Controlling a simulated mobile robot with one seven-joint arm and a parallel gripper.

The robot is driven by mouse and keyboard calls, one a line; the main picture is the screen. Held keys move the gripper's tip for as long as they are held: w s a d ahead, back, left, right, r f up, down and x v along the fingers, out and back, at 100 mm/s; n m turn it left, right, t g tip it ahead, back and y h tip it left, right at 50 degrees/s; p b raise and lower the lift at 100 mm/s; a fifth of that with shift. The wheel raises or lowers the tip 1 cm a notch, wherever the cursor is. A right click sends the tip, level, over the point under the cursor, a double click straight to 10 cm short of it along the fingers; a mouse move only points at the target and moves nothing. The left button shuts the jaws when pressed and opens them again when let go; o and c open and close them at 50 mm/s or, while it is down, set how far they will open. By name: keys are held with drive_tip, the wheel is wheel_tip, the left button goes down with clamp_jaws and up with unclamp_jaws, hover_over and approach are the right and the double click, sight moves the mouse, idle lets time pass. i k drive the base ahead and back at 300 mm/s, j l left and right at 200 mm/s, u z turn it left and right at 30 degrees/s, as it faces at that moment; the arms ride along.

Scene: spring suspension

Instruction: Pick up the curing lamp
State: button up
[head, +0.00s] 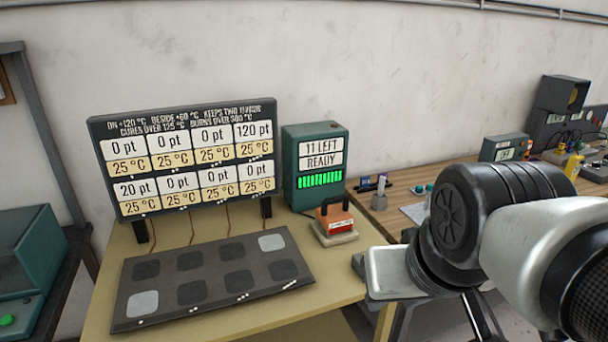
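The likely curing lamp is a small orange block with a black arched handle (334,213). It sits upright on a pale base near the right back part of the yellowish table, in front of a green box. My arm reaches in from the right, and its silver and black end is right of and nearer than the lamp, apart from it in the picture. My gripper's fingers cannot be made out clearly; dark struts show below the arm's end. Nothing is seen touching the lamp.
A dark plate (217,315) with several square pads, two of them light, lies on the table (110,270). A display board (185,160) stands behind it. A wooden bench (405,185) with small items stands at the right.

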sight(334, 218)
drive_tip(key=i+l+u, duration=0.2)
drive_tip(key=i+l, duration=0.15)
drive_tip(key=l, duration=0.25)
drive_tip(key=i+l+u, duration=0.2)
drive_tip(key=i+l, duration=0.15)
drive_tip(key=l, duration=0.3)
drive_tip(key=i+l+u, duration=0.1)
drive_tip(key=l, duration=0.2)
drive_tip(key=i+l+u, duration=0.1)
drive_tip(key=l, duration=0.25)
drive_tip(key=i, duration=0.1)
